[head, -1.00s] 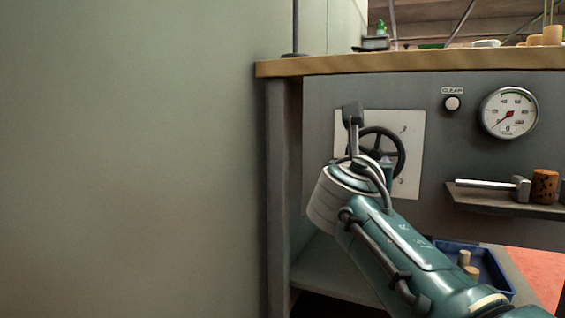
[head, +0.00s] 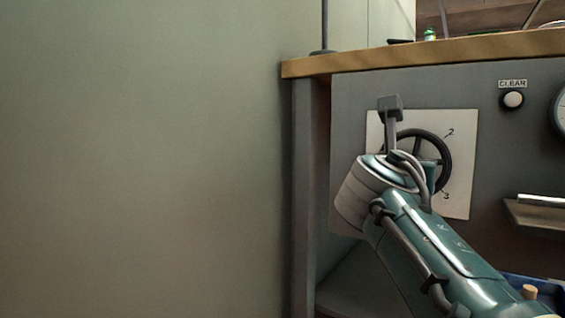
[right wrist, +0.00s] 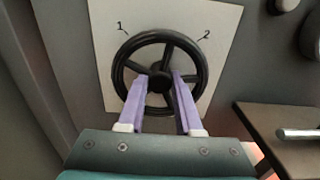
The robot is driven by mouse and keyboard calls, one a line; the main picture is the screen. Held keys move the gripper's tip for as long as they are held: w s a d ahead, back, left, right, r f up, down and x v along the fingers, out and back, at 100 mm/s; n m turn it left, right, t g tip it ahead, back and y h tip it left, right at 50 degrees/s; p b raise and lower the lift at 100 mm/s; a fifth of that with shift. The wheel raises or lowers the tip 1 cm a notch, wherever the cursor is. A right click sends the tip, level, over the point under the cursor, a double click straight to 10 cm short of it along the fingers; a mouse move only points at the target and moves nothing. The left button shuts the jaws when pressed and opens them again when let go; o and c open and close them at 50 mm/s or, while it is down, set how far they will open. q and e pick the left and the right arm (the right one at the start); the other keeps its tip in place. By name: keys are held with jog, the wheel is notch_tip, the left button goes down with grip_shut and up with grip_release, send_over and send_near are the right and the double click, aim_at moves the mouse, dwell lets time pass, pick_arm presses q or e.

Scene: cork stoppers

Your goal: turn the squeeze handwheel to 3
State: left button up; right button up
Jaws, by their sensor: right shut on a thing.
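The black handwheel (head: 447,165) is mounted on a white plate (head: 461,195) on the grey panel. The marks 2 and 3 show beside it in the head view, at its upper and lower right. In the right wrist view the handwheel (right wrist: 160,69) shows its hub and spokes, with marks 1 and 2 above it. My right gripper (right wrist: 160,78) is shut on the handwheel, its purple fingers either side of the hub area. In the head view my right arm hides the wheel's lower left part. I see no clear pointer on the wheel. My left gripper is not in view.
A CLEAR button (head: 513,100) and a gauge (head: 560,113), cut by the edge, are right of the plate. A small shelf (head: 540,216) juts out below them, with a blue tray (head: 550,284) lower down. The wooden worktop (head: 430,52) runs above; a bare wall fills the left.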

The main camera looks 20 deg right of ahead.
grip_shut()
dwell(0.3)
